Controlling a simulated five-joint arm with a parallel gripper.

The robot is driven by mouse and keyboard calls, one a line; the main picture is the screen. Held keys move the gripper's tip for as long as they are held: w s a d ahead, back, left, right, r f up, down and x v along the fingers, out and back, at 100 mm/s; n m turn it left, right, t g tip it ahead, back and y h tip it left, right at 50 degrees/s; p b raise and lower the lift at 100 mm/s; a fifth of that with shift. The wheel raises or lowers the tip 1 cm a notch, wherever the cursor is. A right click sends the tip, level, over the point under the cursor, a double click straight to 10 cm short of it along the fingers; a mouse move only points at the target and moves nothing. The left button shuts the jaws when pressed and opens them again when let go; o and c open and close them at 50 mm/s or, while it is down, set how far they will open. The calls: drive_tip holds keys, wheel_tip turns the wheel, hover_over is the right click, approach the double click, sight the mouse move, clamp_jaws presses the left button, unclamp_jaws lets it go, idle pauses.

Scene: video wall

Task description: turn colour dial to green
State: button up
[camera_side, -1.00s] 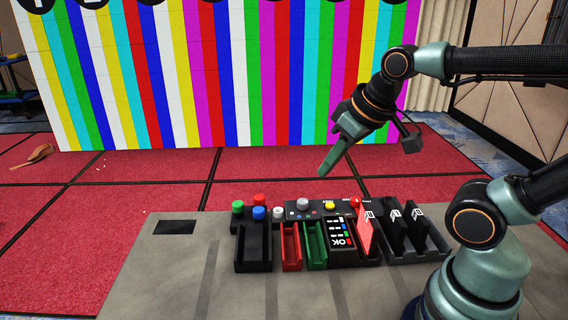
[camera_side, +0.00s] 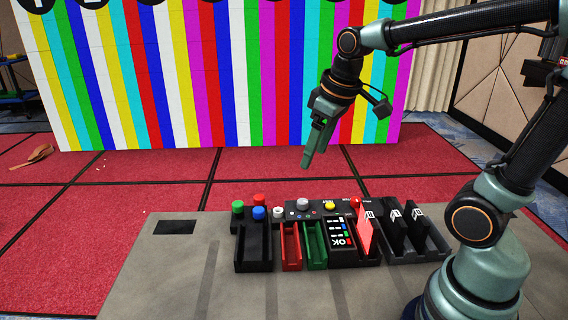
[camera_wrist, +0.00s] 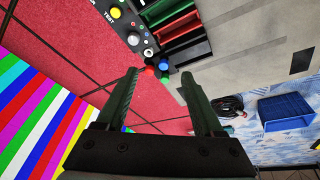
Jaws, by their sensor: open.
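The colour dial appears to be the grey knob (camera_side: 303,203) on the black panel, with small coloured dots in front of it. In the wrist view the grey knob (camera_wrist: 133,39) is at top centre, left of the coloured trays. Which colour it points at is too small to tell. My gripper (camera_side: 307,160) hangs above and behind the panel, pointing down, apart from the dial. In the wrist view my gripper (camera_wrist: 160,75) has its two fingers spread, with nothing held between them.
Left of the dial are a white knob (camera_side: 278,212) and green (camera_side: 238,206), red (camera_side: 260,199) and blue (camera_side: 259,213) buttons. Right are a yellow button (camera_side: 330,205) and a red card (camera_side: 364,232). Red (camera_side: 291,262) and green (camera_side: 316,261) trays stand in front.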

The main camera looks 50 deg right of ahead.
drive_tip(key=w+d+f+n+g, duration=0.2)
drive_tip(key=w+d+f, duration=0.1)
drive_tip(key=w+d, duration=0.15)
drive_tip(key=n+g, duration=0.1)
drive_tip(key=g, duration=0.1)
approach(303, 201)
drive_tip(key=f, duration=0.8)
drive_tip(key=shift+s+d+f, duration=0.1)
drive_tip(key=shift+d+f, duration=0.1)
drive_tip(key=shift+f, duration=0.2)
clamp_jaws()
